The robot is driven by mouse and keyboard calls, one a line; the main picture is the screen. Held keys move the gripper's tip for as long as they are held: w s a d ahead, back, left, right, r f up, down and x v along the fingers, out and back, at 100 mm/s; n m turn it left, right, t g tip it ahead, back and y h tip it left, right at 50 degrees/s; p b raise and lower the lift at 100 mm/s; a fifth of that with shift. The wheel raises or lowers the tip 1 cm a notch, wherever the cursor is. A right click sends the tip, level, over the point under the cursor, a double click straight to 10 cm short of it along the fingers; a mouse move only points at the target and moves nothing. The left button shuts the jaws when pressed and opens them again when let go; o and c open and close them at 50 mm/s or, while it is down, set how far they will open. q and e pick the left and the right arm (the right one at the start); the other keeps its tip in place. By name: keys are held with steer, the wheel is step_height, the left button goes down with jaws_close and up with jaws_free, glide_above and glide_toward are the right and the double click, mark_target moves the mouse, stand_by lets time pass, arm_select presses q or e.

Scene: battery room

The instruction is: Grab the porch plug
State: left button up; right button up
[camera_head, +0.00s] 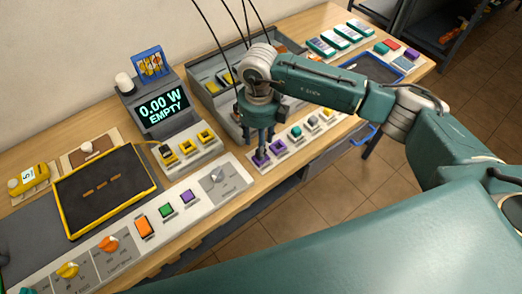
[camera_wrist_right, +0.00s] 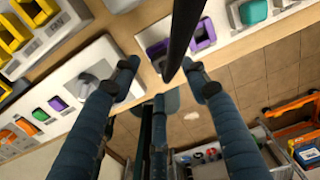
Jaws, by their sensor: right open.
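No readable label shows which piece is the porch plug. A pale strip (camera_head: 292,140) at the table's front edge carries several coloured pieces: a purple one (camera_head: 278,147), a teal one (camera_head: 296,132), a grey one and a yellow one (camera_head: 327,114). My right gripper (camera_head: 258,148) points down over the purple end of this strip and partly hides it. In the right wrist view my right gripper (camera_wrist_right: 160,72) has its fingers apart with nothing held. A purple piece (camera_wrist_right: 204,36) lies just beyond the fingertips; a dark rod crosses before its neighbour. My left gripper is out of view.
A grey divided box (camera_head: 207,88) stands behind my right gripper. A yellow-rimmed dark tray (camera_head: 128,211) and a control panel (camera_head: 125,252) fill the left. Black cables hang near my arm.

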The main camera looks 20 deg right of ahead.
steer(key=f+p, duration=0.2)
steer(key=f, duration=0.1)
steer(key=f+p, duration=0.1)
steer(key=shift+w+d+f, duration=0.2)
steer(key=shift+d+f, duration=0.05)
steer(key=shift+f, duration=0.5)
jaws_close()
